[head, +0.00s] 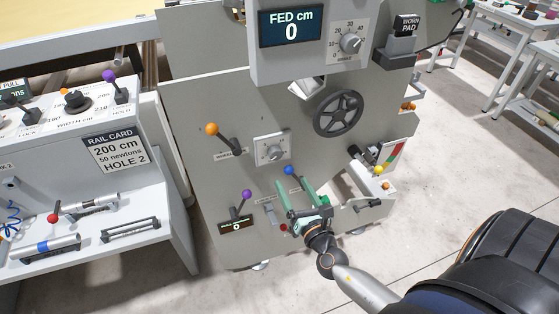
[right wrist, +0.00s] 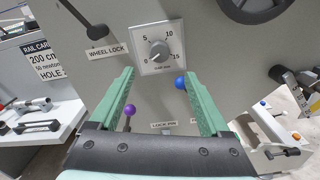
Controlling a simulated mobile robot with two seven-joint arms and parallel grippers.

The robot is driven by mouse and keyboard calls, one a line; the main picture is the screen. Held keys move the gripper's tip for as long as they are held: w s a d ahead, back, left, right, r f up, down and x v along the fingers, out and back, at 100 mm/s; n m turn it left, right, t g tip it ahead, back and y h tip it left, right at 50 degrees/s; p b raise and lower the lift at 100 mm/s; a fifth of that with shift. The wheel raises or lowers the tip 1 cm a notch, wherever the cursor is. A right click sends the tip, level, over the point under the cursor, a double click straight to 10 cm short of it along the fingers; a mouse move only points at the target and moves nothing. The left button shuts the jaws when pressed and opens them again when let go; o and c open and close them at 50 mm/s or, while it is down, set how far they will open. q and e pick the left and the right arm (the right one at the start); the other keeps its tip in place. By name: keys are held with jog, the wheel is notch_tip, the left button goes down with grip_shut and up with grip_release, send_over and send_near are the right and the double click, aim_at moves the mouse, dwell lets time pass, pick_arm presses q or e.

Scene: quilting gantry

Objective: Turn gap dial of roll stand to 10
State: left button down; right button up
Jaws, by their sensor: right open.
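A square pale dial plate with a grey knob, the likely gap dial (head: 271,151), is on the grey roll stand (head: 205,115). In the right wrist view the dial (right wrist: 160,51) shows marks 0, 5, 10 and 15. Its pointer seems to aim at the lower left, near 0; the small label under it is unreadable. My right gripper (head: 291,184) is open and empty, with green fingers, below the dial in the head view. In the right wrist view the dial lies beyond and between the fingertips (right wrist: 158,74), apart from them. My left gripper is not in view.
Around the dial are an orange-knobbed lever (head: 212,130), a black handwheel (head: 338,113), a blue knob (head: 289,170) and a purple-knobbed lever (head: 246,195). A second dial (head: 350,43) sits higher, beside the display reading 0. A bench with tools (head: 150,245) stands left.

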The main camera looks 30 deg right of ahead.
aim_at(277, 156)
jog(key=x, duration=1)
jog(key=shift+w, duration=0.35)
grip_shut()
